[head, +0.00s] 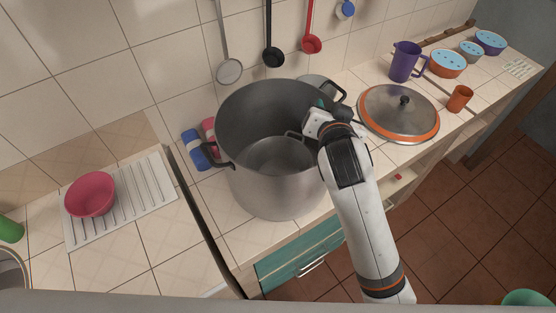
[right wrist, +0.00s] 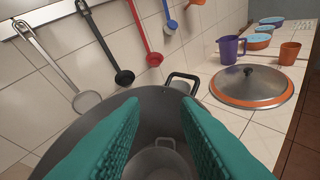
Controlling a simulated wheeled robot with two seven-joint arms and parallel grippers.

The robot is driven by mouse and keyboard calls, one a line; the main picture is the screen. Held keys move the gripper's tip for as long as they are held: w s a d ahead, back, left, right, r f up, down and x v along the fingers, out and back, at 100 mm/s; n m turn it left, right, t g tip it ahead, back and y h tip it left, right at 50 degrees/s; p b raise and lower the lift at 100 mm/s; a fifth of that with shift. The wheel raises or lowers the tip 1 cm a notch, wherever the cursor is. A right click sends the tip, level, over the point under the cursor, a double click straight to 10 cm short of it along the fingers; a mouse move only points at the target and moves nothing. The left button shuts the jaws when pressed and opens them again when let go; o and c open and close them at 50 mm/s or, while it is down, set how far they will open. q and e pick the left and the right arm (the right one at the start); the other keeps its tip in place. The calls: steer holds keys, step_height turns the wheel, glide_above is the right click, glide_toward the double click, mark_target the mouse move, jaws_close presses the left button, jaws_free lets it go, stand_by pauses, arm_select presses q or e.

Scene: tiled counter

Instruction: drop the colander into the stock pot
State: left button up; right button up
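The large grey metal stock pot (head: 279,200) stands upright on the counter. The colander (head: 273,156), a smaller grey metal vessel with a loop handle, is inside the pot, below the rim. It also shows low in the right wrist view (right wrist: 156,163), between my fingers. Whether it touches the pot's bottom I cannot tell. My right gripper (head: 313,122) is over the right side of the pot's opening, above the colander. In the right wrist view its teal fingers (right wrist: 163,115) are spread apart with nothing between them. My left gripper is not in view.
A lid with an orange rim (head: 398,113) lies right of the pot. A purple jug (head: 405,62), an orange cup (head: 459,98) and several bowls stand farther right. Ladles hang on the wall behind. A pink bowl (head: 90,194) sits on the drainboard at left.

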steer(key=b+v, duration=0.1)
steer(key=v, duration=0.8)
steer(key=shift+b, duration=0.4)
